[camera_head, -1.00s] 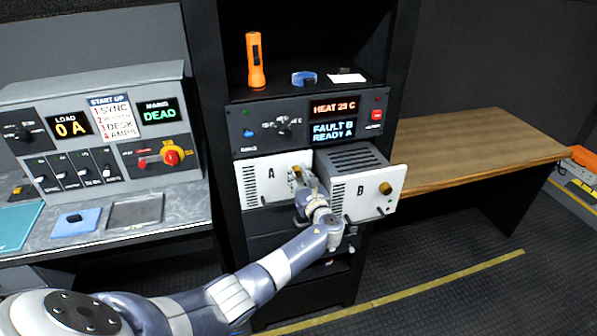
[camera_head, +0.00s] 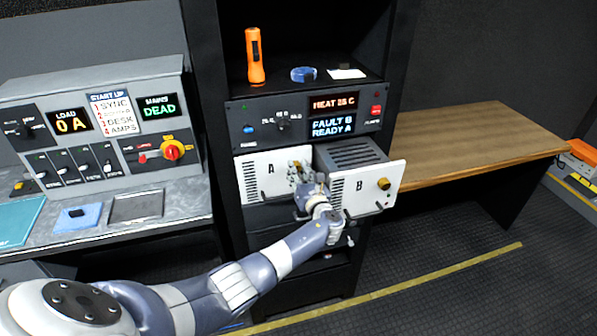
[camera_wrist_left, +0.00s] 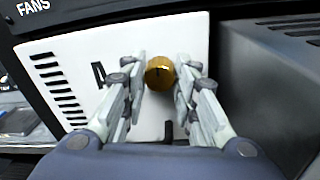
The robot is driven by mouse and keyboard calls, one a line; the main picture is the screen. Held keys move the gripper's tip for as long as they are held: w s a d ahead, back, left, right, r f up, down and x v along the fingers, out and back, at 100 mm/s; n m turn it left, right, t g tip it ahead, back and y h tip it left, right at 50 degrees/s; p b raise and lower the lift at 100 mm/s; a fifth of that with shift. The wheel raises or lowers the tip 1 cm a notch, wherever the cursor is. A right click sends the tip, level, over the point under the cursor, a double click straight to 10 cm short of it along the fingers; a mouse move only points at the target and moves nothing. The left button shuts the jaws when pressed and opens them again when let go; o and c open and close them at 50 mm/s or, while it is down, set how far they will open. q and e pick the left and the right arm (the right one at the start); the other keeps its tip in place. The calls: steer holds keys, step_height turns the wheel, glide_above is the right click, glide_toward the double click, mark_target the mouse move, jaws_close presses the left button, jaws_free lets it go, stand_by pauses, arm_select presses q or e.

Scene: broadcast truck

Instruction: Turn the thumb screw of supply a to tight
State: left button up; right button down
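Supply A (camera_head: 252,183) is a white panel with vent slots and a letter A, seated in the rack. Its brass thumb screw (camera_wrist_left: 159,72) shows in the left wrist view with a dark line on its face. My left gripper (camera_wrist_left: 162,75) is open, with one finger on each side of the screw and gaps visible between them. How far the fingertips reach along the screw is hard to tell. In the head view the left gripper (camera_head: 302,175) is in front of A's right part and partly hides it. My right gripper is not in view.
Supply B (camera_head: 374,190) sticks out of the rack just right of A, close to my gripper. The display panel (camera_head: 333,127) above reads FAULT B, READY A. A desk console (camera_head: 95,125) stands left; a wooden bench (camera_head: 480,150) stands right.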

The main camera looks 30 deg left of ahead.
arm_select(q)
steer(key=shift+o, duration=1.3)
steer(key=v, duration=1.2)
steer(key=shift+f, duration=0.1)
